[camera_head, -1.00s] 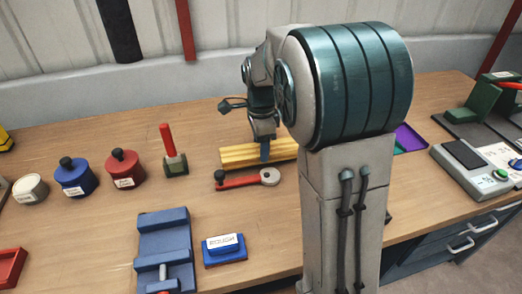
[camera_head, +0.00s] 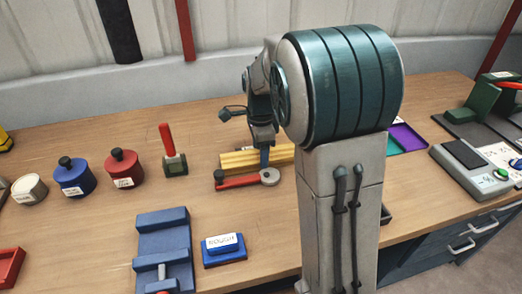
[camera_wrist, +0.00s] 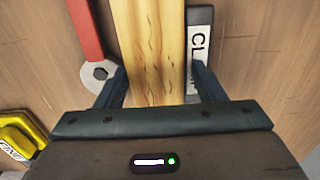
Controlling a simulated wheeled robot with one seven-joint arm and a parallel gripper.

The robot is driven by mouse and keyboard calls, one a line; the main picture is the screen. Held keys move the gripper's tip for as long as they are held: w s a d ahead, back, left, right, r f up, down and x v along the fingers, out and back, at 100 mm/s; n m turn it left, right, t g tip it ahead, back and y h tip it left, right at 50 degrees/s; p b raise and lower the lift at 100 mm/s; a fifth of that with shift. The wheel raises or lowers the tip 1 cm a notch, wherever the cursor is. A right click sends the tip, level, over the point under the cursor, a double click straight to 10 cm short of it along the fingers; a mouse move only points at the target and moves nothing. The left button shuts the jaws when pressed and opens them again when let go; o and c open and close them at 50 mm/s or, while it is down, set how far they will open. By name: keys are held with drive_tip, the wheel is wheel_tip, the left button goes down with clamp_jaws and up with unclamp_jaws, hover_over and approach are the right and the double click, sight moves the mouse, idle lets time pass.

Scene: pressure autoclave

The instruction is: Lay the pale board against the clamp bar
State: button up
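The pale board (camera_head: 236,162) is a yellow wooden strip at the back middle of the bench. My gripper (camera_head: 264,155) stands over it, with one blue finger down its near face. In the wrist view, the board (camera_wrist: 150,45) runs between the two fingers of my gripper (camera_wrist: 157,72), which sit close at both its edges. A dark grey bar with a white label starting "CL" (camera_wrist: 201,14), apparently the clamp bar, lies along the board's right side there. Whether board and bar touch is unclear. In the head view the bar is mostly hidden behind the board.
A red-handled tool with a grey ring end (camera_head: 240,181) lies just in front of the board. A red upright lever (camera_head: 169,143), blue pot (camera_head: 75,178) and red pot (camera_head: 124,170) stand left. A blue vise (camera_head: 163,240) and blue labelled block (camera_head: 224,250) are nearer.

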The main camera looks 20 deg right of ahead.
drive_tip(key=shift+s+f+g, duration=0.3)
drive_tip(key=shift+s+f, duration=0.15)
drive_tip(key=shift+f, duration=0.35)
wheel_tip(320, 180, up, 13)
drive_tip(key=p, duration=0.2)
drive_tip(key=s+f+n+t, duration=0.1)
drive_tip(key=s+f+n, duration=0.1)
drive_tip(key=s+n, duration=0.4)
drive_tip(key=s+f+n, duration=0.2)
drive_tip(key=s+n, duration=0.4)
drive_tip(key=s, duration=0.1)
drive_tip(key=s+f+n+t, duration=0.1)
drive_tip(key=s+f+n, duration=0.1)
drive_tip(key=s+n, duration=0.4)
drive_tip(key=shift+s+a+f+t, duration=0.15)
drive_tip(key=shift+s+t, duration=0.15)
drive_tip(key=shift+s, duration=0.3)
